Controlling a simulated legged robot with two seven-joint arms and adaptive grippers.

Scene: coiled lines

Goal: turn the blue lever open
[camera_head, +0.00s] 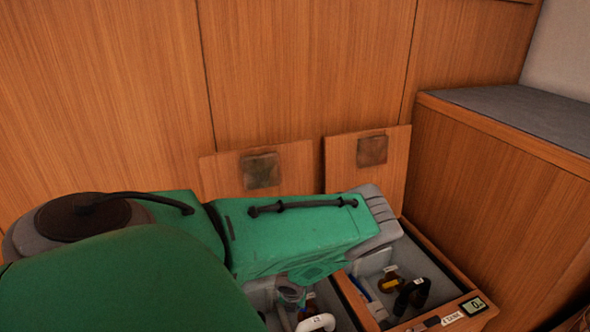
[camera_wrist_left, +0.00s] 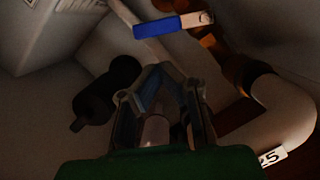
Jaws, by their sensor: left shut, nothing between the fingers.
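The blue lever (camera_wrist_left: 168,27) shows near the top of the left wrist view, lying nearly level, with a pale metal end (camera_wrist_left: 198,19) at its right by an orange-brown pipe. My left gripper (camera_wrist_left: 158,70) is shut and empty, its fingertips apart from the lever in that picture. In the head view my left arm reaches in from the left, with the gripper (camera_head: 291,292) partly hidden low over the left compartment. A thin blue piece (camera_head: 359,287) shows in the right compartment; I cannot tell whether it is the same lever. My right gripper is out of view.
A white bent pipe (camera_wrist_left: 284,105) with a number tag and a black cylinder (camera_wrist_left: 105,90) flank the gripper. The right compartment holds a black bent pipe (camera_head: 411,295); a small display (camera_head: 474,305) sits on its rim. Two raised wooden lids (camera_head: 225,175) (camera_head: 395,150) stand behind.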

